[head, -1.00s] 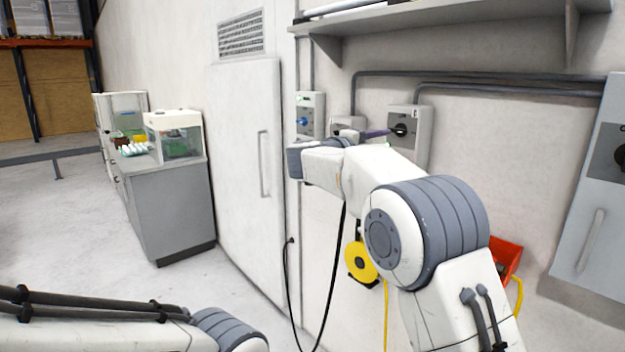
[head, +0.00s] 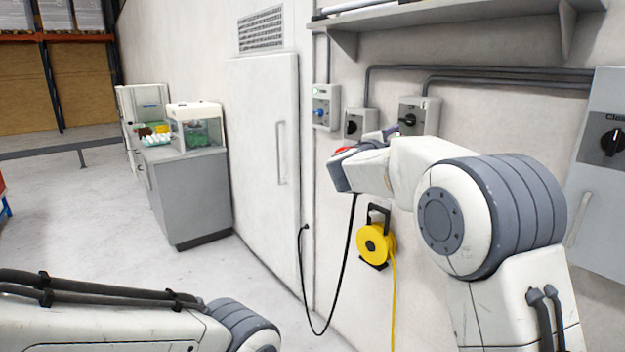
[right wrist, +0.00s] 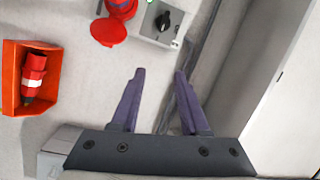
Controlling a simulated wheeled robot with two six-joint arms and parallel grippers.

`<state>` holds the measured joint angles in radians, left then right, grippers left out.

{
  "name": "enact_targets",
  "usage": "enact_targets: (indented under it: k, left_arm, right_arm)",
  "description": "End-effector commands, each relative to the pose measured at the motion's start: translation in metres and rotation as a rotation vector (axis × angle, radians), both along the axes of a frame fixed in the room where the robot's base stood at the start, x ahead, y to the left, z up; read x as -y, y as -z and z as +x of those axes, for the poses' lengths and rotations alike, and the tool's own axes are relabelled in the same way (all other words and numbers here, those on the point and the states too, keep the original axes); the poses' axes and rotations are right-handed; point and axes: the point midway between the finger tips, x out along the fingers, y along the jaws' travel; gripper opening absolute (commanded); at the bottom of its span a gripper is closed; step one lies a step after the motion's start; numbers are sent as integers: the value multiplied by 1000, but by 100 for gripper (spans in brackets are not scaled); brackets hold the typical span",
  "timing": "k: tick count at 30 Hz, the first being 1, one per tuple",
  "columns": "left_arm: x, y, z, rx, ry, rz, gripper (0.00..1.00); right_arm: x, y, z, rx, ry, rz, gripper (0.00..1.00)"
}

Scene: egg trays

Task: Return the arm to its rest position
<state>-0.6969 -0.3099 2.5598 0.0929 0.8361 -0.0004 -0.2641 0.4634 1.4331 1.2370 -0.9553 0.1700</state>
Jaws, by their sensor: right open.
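My right arm (head: 440,170) is raised and bent in front of the wall in the head view. My right gripper (right wrist: 158,73) shows in the right wrist view with its two purple fingers apart and nothing between them. In the head view, only a small purple part of that gripper (head: 389,132) shows behind the wrist. It is in front of the wall switch boxes; whether anything touches cannot be told. A link of my left arm (head: 100,318) lies across the lower left, and the left gripper is out of view.
A switch box (right wrist: 160,22) and a red connector (right wrist: 108,30) are beyond the fingertips; an orange bin (right wrist: 50,75) is at left. A yellow cable reel (head: 373,243), a grey cabinet (head: 600,170) and a shelf (head: 450,28) are on the wall. Egg cartons (head: 155,140) stand on a far counter (head: 188,190).

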Motion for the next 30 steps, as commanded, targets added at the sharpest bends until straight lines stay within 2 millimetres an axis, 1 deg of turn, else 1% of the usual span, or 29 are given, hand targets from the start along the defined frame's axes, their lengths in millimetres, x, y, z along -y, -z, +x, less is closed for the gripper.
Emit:
enact_targets:
  k: [2, 5, 8, 10, 11, 12, 14, 15, 17, 18, 21, 24, 30]
  left_arm:
    - [0, 0, 0, 0, 0, 0, 94]
    - [0, 0, 0, 0, 0, 0, 94]
    - [0, 0, 0, 0, 0, 0, 94]
    - [0, 0, 0, 0, 0, 0, 94]
    - [0, 0, 0, 0, 0, 0, 94]
    - [0, 0, 0, 0, 0, 0, 94]
    - [0, 0, 0, 0, 0, 0, 94]
    - [0, 0, 0, 0, 0, 0, 94]
    - [0, 0, 0, 0, 0, 0, 94]
    - [0, 0, 0, 0, 0, 0, 94]
    - [0, 0, 0, 0, 0, 0, 94]
    - [0, 0, 0, 0, 0, 0, 94]
    - [0, 0, 0, 0, 0, 0, 94]
  right_arm:
    - [-4, 9, 1, -62, -77, -71, 45]
    - [-14, 29, 0, -165, -196, -173, 45]
    - [-26, 65, -11, -313, -343, -291, 45]
    - [-34, 104, -31, -462, -475, -387, 45]
    - [-37, 123, -43, -530, -533, -426, 45]
    - [-40, 148, -60, -620, -607, -472, 45]
    - [-43, 184, -90, -751, -709, -532, 45]
    - [-43, 206, -111, -834, -773, -565, 45]
    - [-41, 236, -144, -953, -860, -605, 45]
    - [-40, 252, -166, -1022, -908, -625, 45]
    - [-35, 283, -211, -1161, -1010, -658, 45]
    - [-29, 305, -249, -1273, -1088, -684, 45]
    - [-17, 334, -313, -1451, -1206, -717, 45]
